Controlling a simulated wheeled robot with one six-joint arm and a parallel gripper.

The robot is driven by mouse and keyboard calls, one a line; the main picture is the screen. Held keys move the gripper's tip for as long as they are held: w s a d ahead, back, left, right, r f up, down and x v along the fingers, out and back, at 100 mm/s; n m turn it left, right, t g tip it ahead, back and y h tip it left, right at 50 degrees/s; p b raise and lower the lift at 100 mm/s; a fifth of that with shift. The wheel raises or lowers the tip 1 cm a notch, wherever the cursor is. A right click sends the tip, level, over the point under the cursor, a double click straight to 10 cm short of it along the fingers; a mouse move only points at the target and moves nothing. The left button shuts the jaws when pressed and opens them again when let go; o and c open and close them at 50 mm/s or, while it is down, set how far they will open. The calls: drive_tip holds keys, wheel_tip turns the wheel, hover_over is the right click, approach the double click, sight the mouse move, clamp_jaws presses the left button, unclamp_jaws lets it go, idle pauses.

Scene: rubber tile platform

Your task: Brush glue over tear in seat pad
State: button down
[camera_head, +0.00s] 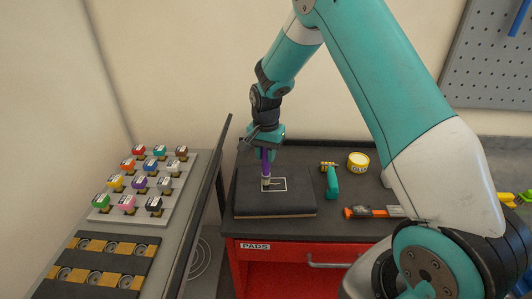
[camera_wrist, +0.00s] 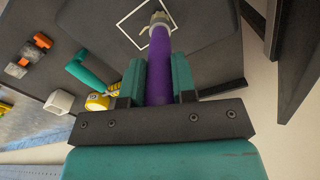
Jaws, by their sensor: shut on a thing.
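My gripper (camera_head: 266,153) is shut on a purple-handled brush (camera_head: 265,160), which points down over the dark seat pad (camera_head: 301,202). In the wrist view the purple handle (camera_wrist: 158,65) sits between the two teal fingers of my gripper (camera_wrist: 156,80). The brush's pale tip (camera_wrist: 160,19) is at the white outlined rectangle (camera_head: 285,182) on the pad. I cannot tell whether the tip touches the pad. The pad lies flat on the red cabinet's dark top.
Right of the pad on the cabinet top (camera_head: 340,222) lie a teal-handled tool (camera_head: 331,183), a yellow tin (camera_head: 358,161) and an orange-and-black tool (camera_head: 365,212). A rack (camera_head: 150,211) of coloured-capped pieces stands left, beyond an upright dark panel (camera_head: 209,195).

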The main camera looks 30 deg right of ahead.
drive_tip(key=shift+f, duration=0.4)
idle(1.0)
drive_tip(key=shift+s+d, duration=0.1)
drive_tip(key=shift+d, duration=0.05)
drive_tip(key=shift+s+d, duration=0.35)
drive_tip(key=shift+d, duration=0.25)
drive_tip(key=shift+s+d, duration=0.1)
drive_tip(key=shift+d, duration=0.05)
drive_tip(key=shift+s+d, duration=0.35)
drive_tip(key=shift+d, duration=0.4)
drive_tip(key=shift+s+d, duration=0.35)
drive_tip(key=shift+d, duration=0.2)
drive_tip(key=shift+a, duration=0.1)
